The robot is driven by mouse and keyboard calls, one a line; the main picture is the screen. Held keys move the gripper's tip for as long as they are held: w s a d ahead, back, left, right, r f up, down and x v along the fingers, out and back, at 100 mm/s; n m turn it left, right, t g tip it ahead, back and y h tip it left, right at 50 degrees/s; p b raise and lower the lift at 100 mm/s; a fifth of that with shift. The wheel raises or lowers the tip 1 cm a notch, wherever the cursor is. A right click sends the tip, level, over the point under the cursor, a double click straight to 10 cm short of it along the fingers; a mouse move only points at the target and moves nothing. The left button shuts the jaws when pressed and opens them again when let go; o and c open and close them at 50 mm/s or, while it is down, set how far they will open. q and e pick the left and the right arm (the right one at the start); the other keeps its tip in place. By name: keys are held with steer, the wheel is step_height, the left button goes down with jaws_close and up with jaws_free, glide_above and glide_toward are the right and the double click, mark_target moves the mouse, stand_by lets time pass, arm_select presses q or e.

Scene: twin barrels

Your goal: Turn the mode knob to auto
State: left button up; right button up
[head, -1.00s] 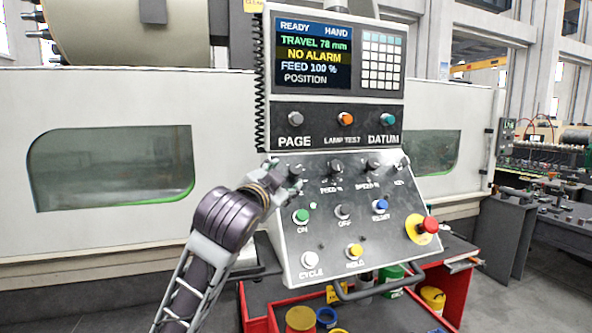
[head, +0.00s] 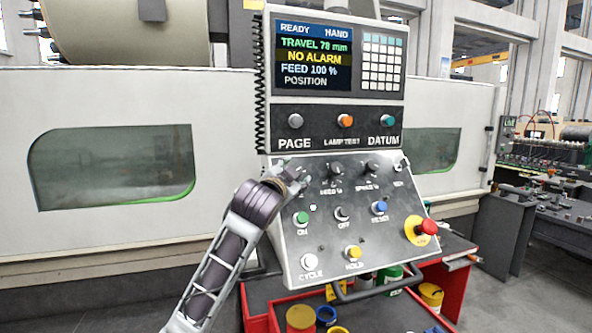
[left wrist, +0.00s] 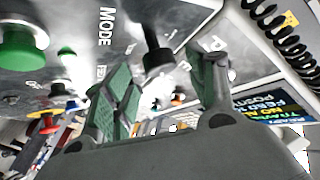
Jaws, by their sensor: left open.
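The mode knob (left wrist: 157,58) is a black knob on the sloping panel. In the left wrist view it stands between the two fingers of my left gripper (left wrist: 165,100), with the MODE label (left wrist: 105,27) beside it. The gripper is open, and a gap shows on each side of the knob; contact cannot be made out. In the head view my left gripper (head: 298,180) is at the upper left of the lower panel and covers the knob and its label. The screen (head: 314,57) reads READY, HAND, TRAVEL 78 mm and NO ALARM. My right gripper is not in view.
The green ON button (head: 301,218) is just below my left gripper. The feed knob (head: 335,168) and speed knob (head: 372,167) are to the right. A red emergency stop (head: 427,227) is at the lower right. A coiled cable (head: 259,85) hangs along the panel's left edge.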

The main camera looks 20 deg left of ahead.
arm_select(q)
steer(key=shift+w+p, duration=0.55)
steer(key=shift+w, duration=1.6)
steer(key=shift+c, duration=0.5)
steer(key=c, duration=0.9)
